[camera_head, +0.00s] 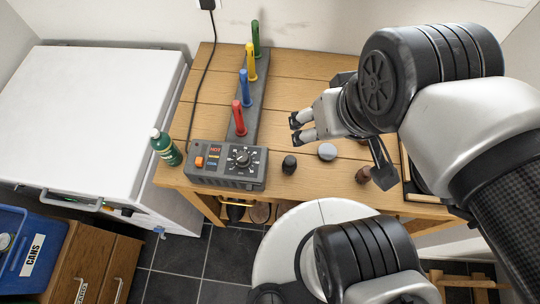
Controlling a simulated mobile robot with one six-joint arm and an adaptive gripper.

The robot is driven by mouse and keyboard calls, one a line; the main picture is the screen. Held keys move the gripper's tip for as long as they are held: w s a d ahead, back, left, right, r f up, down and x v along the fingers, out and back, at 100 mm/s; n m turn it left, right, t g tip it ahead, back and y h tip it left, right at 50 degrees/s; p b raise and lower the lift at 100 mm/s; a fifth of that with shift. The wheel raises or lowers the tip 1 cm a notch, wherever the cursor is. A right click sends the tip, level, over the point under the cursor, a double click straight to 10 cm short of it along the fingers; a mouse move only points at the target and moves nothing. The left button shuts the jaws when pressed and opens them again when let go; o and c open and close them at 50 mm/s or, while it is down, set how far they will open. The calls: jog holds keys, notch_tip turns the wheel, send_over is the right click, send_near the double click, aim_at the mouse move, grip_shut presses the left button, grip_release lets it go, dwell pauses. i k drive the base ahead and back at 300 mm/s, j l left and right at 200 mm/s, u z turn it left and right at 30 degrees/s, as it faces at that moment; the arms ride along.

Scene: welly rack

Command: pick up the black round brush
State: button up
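A small black round object (289,164), which looks like the black round brush, stands on the wooden table (215,75) near its front edge. It is just right of the grey control box. My gripper (298,129) is above the table, up and slightly right of it in the picture, pointing left. Its two fingers are apart with nothing visible between them. The gripper does not appear to touch the brush. Bristles cannot be made out at this size.
A grey round piece (327,151) and a brown knob-like piece (363,175) are nearby. The control box (226,166) has a strip of coloured pegs (251,62) behind it. A green bottle (166,147) stands at left. The table's back left is mostly clear.

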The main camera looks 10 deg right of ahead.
aim_at(289, 164)
jog(key=u, duration=0.15)
jog(key=k+j+z, duration=0.15)
jog(key=j+z, duration=0.2)
jog(key=k+j+z, duration=0.15)
jog(key=j+z, duration=0.25)
jog(key=z, duration=1.05)
